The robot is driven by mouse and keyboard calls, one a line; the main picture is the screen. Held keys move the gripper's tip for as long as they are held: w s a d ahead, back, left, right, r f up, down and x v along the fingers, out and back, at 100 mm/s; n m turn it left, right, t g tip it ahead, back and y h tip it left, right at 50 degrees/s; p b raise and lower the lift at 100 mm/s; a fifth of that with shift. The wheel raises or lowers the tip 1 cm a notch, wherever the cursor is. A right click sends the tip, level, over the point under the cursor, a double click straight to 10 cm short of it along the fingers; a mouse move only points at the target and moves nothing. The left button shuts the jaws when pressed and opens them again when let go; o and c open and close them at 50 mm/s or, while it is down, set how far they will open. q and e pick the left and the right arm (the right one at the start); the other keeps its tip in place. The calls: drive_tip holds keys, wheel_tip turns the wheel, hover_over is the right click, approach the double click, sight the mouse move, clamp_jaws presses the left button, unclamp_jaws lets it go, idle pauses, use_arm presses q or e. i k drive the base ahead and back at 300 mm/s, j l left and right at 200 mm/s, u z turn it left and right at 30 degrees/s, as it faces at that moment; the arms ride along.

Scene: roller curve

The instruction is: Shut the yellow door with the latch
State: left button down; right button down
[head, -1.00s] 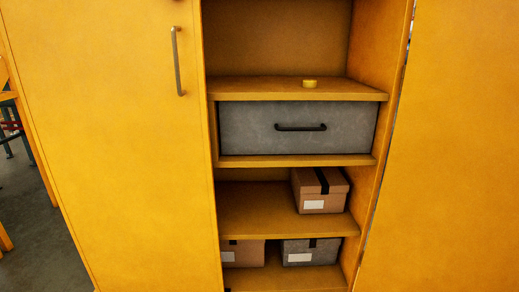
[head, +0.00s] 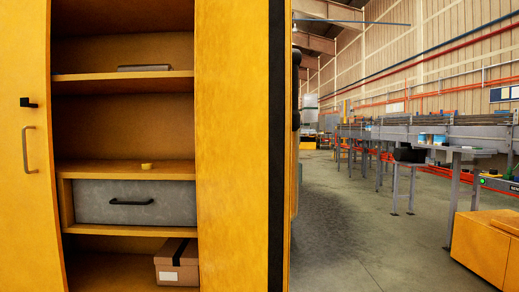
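A yellow cabinet stands in front of me with its middle open. A left yellow door (head: 22,210) carries a small black latch-like fitting (head: 27,102) above a grey bar handle (head: 30,150). A right yellow door (head: 232,150) stands open, showing a broad plain face and a black strip (head: 276,150) along its edge. Dark fittings (head: 296,90) show just past that edge; I cannot tell what they are. Neither of my grippers is in view.
Inside the cabinet are a grey drawer (head: 140,203), a small yellow roll (head: 146,166), a flat grey item (head: 144,68) and a cardboard box (head: 177,264). Right of the cabinet is open floor (head: 350,235), with a conveyor (head: 400,133) and a yellow block (head: 488,247) beyond.

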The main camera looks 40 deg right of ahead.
sight(248, 164)
drive_tip(key=l+u, duration=0.15)
drive_tip(key=l, duration=0.9)
drive_tip(key=l+u, duration=0.15)
drive_tip(key=l, duration=0.9)
drive_tip(key=k, duration=0.05)
